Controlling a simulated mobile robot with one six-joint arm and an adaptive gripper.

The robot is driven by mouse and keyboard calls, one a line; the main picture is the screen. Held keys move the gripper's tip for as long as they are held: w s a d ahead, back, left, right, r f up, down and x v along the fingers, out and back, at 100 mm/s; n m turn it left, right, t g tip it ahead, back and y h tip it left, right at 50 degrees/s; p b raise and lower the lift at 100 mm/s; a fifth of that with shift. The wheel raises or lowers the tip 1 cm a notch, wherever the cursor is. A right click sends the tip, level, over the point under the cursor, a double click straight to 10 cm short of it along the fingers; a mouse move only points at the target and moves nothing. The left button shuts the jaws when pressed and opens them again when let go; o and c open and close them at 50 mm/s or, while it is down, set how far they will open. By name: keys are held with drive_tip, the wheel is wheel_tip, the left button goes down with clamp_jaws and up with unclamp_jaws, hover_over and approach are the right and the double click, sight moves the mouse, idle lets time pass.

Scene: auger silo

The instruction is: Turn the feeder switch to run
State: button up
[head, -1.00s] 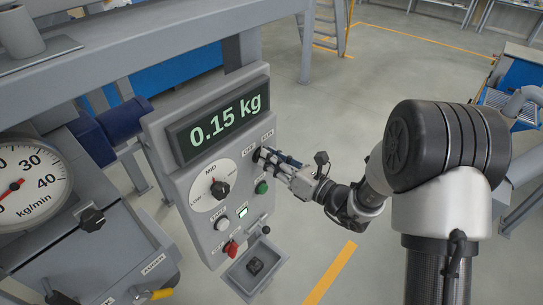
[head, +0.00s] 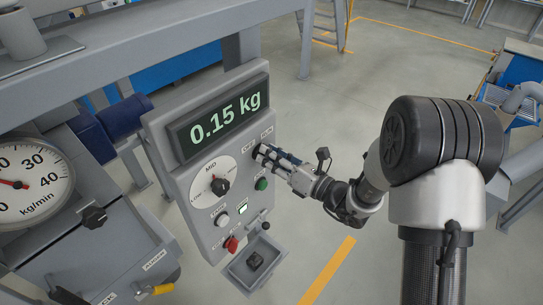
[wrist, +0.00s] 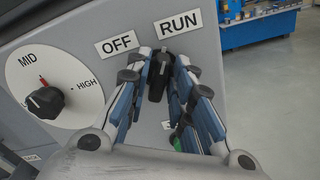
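The feeder switch (wrist: 160,78) is a black knob below the OFF and RUN labels in the wrist view. Its pale pointer mark aims upward, nearer the RUN label (wrist: 178,23) than the OFF label (wrist: 117,44). My gripper (wrist: 165,62) has one finger on each side of the knob; narrow gaps seem to show beside it, and contact is hard to judge. In the head view my gripper (head: 259,151) is at the panel's upper right and covers most of the switch. The round kg/min gauge (head: 40,195) has its red needle pointing left and slightly up.
A tray (head: 270,262) juts out below. Open floor lies to the right.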

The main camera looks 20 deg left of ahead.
drive_tip(key=shift+o, duration=1)
drive_tip(key=v, duration=1.2)
